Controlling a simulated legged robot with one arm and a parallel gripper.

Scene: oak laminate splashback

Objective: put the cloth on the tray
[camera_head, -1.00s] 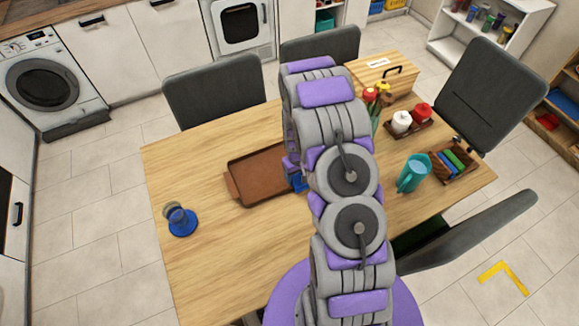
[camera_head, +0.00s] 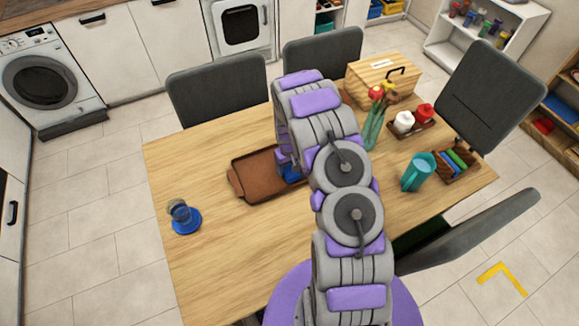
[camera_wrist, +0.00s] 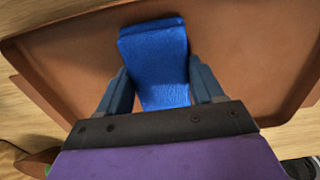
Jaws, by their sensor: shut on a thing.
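The brown tray (camera_head: 245,178) lies on the wooden table, left of my arm, and its surface (camera_wrist: 245,60) fills most of the wrist view. The folded blue cloth (camera_wrist: 155,55) is between the fingers of my gripper (camera_wrist: 160,88), which is shut on it. In the head view a small part of the cloth (camera_head: 291,174) shows beside my arm, over the right part of the tray. The cloth appears over the tray surface; I cannot tell whether it touches it. My arm hides the tray's right end in the head view.
A flower vase (camera_head: 373,128), a wooden box (camera_head: 380,82), a condiment tray (camera_head: 412,124), a teal pitcher (camera_head: 418,172) and a small crate (camera_head: 456,166) stand to the right. Chairs surround the table.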

